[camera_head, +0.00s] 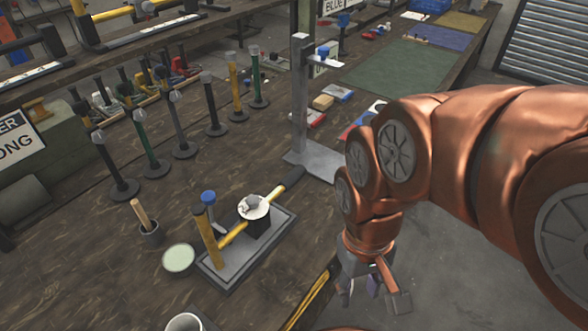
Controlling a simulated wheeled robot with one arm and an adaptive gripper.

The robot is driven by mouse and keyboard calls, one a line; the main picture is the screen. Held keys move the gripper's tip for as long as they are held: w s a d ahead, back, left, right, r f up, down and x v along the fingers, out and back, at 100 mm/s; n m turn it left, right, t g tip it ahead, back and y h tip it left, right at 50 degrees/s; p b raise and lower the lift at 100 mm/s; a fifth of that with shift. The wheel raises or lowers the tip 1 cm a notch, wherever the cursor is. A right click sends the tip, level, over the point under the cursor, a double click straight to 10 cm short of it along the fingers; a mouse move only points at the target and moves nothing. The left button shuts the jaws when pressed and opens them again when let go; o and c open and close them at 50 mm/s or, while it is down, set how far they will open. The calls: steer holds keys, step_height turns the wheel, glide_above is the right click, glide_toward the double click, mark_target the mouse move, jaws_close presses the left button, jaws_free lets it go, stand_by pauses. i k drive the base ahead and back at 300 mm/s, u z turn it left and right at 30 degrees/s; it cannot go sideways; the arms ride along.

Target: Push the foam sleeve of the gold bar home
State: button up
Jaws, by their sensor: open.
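A gold bar (231,234) lies slanted across a small grey press base in the middle of the bench. A black foam sleeve (291,180) sits on its upper right end, pointing away toward the tall grey stand. I cannot tell how far the sleeve is pushed onto the bar. My gripper (374,291) hangs at the lower right, beyond the bench's front edge, pointing down. Its fingers are apart, with nothing seen between them. It is well clear of the bar and the sleeve.
The press base (232,267) carries a yellow post with a blue knob (208,197). A pale green dish (178,258) and a cup with a wooden handle (149,229) stand left. Several upright posts line the back. A grey stand (300,100) rises beyond the sleeve.

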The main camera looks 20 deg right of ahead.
mark_target(296, 174)
steer(key=u, duration=1.9)
steer(key=k, duration=0.5)
steer(key=z, duration=1.4)
steer(key=i, duration=0.5)
